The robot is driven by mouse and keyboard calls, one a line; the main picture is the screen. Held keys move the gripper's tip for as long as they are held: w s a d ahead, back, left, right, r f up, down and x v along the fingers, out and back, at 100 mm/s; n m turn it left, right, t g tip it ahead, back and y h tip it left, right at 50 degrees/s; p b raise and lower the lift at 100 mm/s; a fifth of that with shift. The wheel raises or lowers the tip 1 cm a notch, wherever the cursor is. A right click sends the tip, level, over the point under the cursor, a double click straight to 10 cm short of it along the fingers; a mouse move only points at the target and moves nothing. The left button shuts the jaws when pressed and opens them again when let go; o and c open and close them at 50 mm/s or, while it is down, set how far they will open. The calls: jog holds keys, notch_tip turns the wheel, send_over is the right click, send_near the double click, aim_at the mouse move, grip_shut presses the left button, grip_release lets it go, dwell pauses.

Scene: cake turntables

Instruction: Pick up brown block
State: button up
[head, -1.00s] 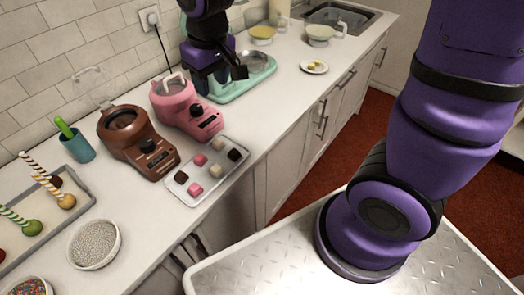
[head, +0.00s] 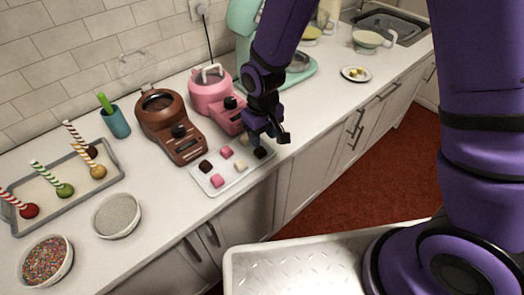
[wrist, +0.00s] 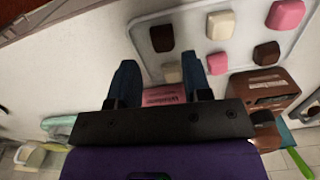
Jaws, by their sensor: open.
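Two dark brown blocks lie on a white tray (head: 230,182) on the counter. One brown block (head: 261,152) is at the tray's right end, close to my gripper (head: 268,139); the other brown block (head: 206,166) is at the left end. In the wrist view, the nearer brown block (wrist: 162,38) shows ahead of the fingertips, roughly between their lines. The other brown block (wrist: 266,53) is off to the right. My gripper (wrist: 158,68) is open, with nothing between its fingers, and appears above the tray's edge.
Pink (head: 218,180) and cream (head: 240,166) blocks share the tray. A brown melting pot (head: 165,125) and a pink one (head: 212,98) stand just behind it. A bowl of white beads (head: 117,215) is to the left. The counter's front edge is close.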

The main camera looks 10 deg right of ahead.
aim_at(261, 154)
jog(key=shift+w+a+f, duration=0.1)
jog(key=shift+f, duration=1.4)
jog(key=shift+w+a+f, duration=0.1)
jog(key=shift+f, duration=1.35)
jog(key=shift+c, duration=0.3)
jog(key=c, duration=0.6)
